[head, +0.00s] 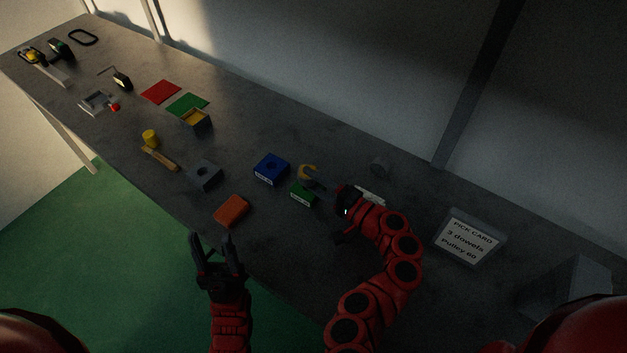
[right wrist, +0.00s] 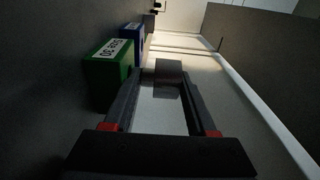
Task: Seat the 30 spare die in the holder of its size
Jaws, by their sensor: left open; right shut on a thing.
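My right gripper (head: 325,187) is shut on a small piece (head: 307,172). The piece looks yellowish and curved in the head view, and shows as a grey block at the fingertips in the right wrist view (right wrist: 169,72). I take it for the spare die; no size mark on it is readable. A green holder labelled SIZE 30 (head: 302,195) sits just in front of the right fingers; it also shows left of them in the right wrist view (right wrist: 108,72). The held piece is beside the holder, not in it. My left gripper (head: 212,238) is open and empty at the bench's front edge.
A blue holder with a hole (head: 271,168) and a grey block with a hole (head: 205,175) stand left of the green one. An orange block (head: 231,211) lies near the front edge.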

